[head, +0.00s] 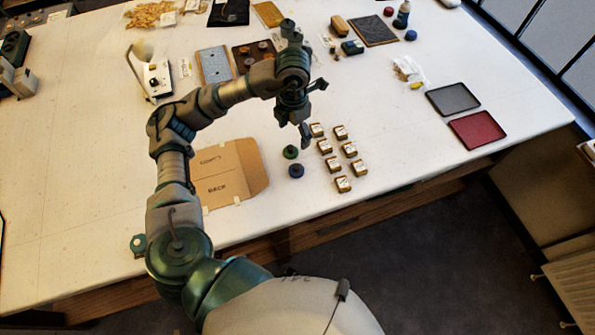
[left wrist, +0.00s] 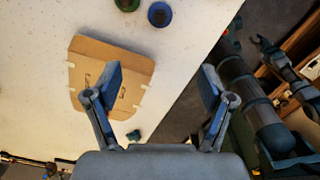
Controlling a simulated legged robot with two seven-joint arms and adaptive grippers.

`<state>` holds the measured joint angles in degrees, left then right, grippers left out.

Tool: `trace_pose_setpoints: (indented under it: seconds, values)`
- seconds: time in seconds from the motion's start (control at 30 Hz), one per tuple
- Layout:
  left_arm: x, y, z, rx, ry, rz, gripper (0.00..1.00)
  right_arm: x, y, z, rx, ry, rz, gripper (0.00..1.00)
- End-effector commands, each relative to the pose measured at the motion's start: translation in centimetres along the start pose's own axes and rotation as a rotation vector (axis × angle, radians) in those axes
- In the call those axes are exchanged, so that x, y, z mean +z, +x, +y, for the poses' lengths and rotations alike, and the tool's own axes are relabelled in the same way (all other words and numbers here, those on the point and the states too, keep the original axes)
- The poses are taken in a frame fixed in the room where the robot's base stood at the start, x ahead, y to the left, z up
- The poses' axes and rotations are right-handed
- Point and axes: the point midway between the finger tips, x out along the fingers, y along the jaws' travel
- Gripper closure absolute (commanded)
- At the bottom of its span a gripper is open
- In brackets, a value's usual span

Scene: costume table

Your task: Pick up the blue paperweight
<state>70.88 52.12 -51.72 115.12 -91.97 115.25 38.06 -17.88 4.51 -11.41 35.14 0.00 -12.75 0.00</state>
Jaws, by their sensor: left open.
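A round blue piece (head: 296,170), which looks like the blue paperweight, lies on the white table near its front edge, just in front of a similar green piece (head: 290,152). In the left wrist view the blue piece (left wrist: 160,14) is at the top edge, beside the partly cut-off green one (left wrist: 127,4). My left gripper (head: 312,110) is open and empty above the table, farther back than the blue piece. Its spread fingers (left wrist: 162,85) show over the cardboard and table edge in the wrist view. A claw-like end (left wrist: 265,45), probably my right gripper, shows small at the right there.
A grey tray (head: 453,98) and a red tray (head: 472,129) lie at the right. The front left tabletop is mostly clear.

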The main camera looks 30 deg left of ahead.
Motion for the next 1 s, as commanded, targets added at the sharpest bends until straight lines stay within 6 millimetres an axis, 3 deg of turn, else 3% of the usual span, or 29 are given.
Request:
trace_pose_setpoints:
  seconds: [0.1, 0.27, 0.43, 0.7, 1.0]
  values:
    - [0.2, 1.8, 0.0, -0.002, 0.001, 0.004, 0.19, 0.7, 1.6, -0.1, -0.001, 0.000, -0.008, 0.60]
    - [0.1, 3.5, -0.1, -0.004, 0.002, 0.007, 0.19, -0.6, 2.0, 0.1, 0.001, -0.001, 0.009, 0.60]
    - [-0.1, 7.5, -0.1, -0.006, 0.001, 0.009, 0.19, -1.9, 2.6, 0.2, 0.003, -0.001, 0.031, 0.60]
    - [0.0, 12.7, 0.0, -0.003, -0.001, 0.006, 0.19, -1.1, 2.4, 0.1, 0.001, -0.001, 0.020, 0.60]
    - [0.1, 15.5, 0.1, -0.002, 0.000, 0.008, 0.19, -0.8, 2.1, 0.1, 0.001, -0.002, 0.014, 0.60]
